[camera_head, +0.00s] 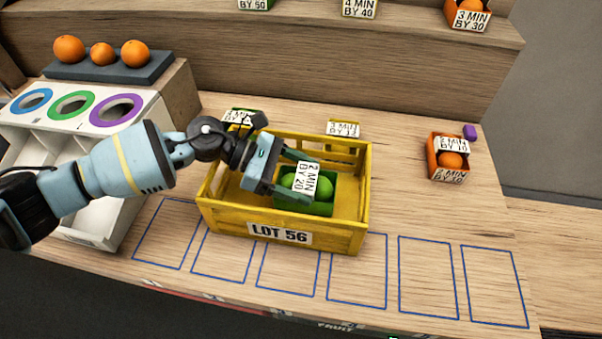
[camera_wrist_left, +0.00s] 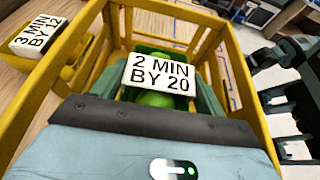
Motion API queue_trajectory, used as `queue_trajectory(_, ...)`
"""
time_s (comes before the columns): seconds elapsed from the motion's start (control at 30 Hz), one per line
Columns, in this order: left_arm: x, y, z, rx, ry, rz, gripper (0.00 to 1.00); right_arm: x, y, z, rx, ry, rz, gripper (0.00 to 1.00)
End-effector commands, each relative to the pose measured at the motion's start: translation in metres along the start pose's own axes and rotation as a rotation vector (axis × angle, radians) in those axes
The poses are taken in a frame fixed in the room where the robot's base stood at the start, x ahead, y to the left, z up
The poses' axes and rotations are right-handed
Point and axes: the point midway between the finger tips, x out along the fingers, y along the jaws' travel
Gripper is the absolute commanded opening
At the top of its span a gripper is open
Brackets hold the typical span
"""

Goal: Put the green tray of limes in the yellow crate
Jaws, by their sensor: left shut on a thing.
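The green tray (camera_head: 322,208) holds green limes (camera_head: 324,188) and bears a white label reading "2 MIN BY 20". My left gripper (camera_head: 312,184) is shut on the tray, with a finger on either side. The tray is within the outline of the yellow crate (camera_head: 345,239), towards its right half. I cannot tell whether it touches the crate floor. In the left wrist view the crate's yellow rails (camera_wrist_left: 243,75) surround the tray's label (camera_wrist_left: 158,82). Dark jaw-like parts (camera_wrist_left: 290,100), perhaps my right gripper, show at that view's right edge; their state is unclear.
A yellow tray labelled "3 MIN BY 12" (camera_wrist_left: 38,36) stands behind the crate. An orange tray (camera_head: 436,168) with an orange is at right. A white bin unit (camera_head: 100,215) with coloured rings stands left. Blue outlined spaces (camera_head: 428,280) in front are empty.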

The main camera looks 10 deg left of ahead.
Motion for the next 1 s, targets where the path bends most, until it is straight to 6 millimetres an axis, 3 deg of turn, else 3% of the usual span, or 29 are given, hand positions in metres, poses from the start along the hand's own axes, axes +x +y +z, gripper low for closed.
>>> queue_trajectory(0.1,0.0,0.0,0.0,0.001,-0.001,0.0,0.45,0.0,0.0,0.0,0.001,0.0,0.0,0.36)
queue_trajectory(0.13,0.0,0.0,0.0,0.0,0.0,0.0,0.75,0.0,0.0,0.0,0.001,0.0,0.0,0.36)
queue_trajectory(0.3,0.0,0.0,0.0,0.0,0.0,0.0,0.94,0.0,-0.001,-0.001,0.005,0.003,0.0,0.36)
queue_trajectory(0.57,0.0,0.0,0.0,0.001,0.0,0.0,0.94,0.0,-0.002,-0.003,0.009,0.005,0.0,0.36)
queue_trajectory(0.73,-0.007,0.001,0.016,0.006,0.0,0.003,0.94,-0.003,-0.001,-0.015,0.006,0.025,0.003,0.36)
queue_trajectory(1.0,-0.057,0.001,0.007,-0.005,0.0,0.003,0.94,0.003,-0.002,0.007,0.007,-0.011,-0.001,0.36)
